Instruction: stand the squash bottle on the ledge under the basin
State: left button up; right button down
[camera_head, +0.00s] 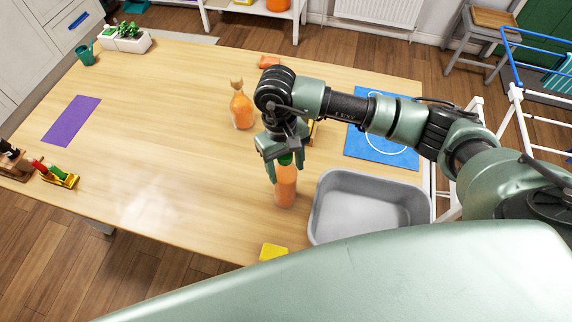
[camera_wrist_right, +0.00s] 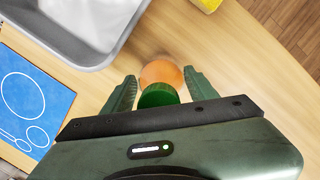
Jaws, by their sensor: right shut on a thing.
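The squash bottle, orange with a green cap, (camera_head: 286,188) is upright near the table's front edge, left of the basin. It also shows in the right wrist view (camera_wrist_right: 160,75), between the fingers. My right gripper (camera_head: 280,162) comes down from above and is shut on it near the cap. I cannot tell whether its base touches the table. The grey basin (camera_head: 322,215) is just right of the bottle, at the table's front right. No ledge under the basin can be made out. My left gripper is not in view.
Another orange bottle (camera_head: 241,108) stands behind the held one. A yellow block (camera_head: 273,252) lies at the front edge, and a blue mat (camera_head: 402,158) lies behind the basin. A purple mat (camera_head: 71,120) is at left. The left middle of the table is clear.

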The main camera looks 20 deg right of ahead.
jog(key=shift+f, duration=0.15)
jog(key=shift+c, duration=2.3)
grip_release()
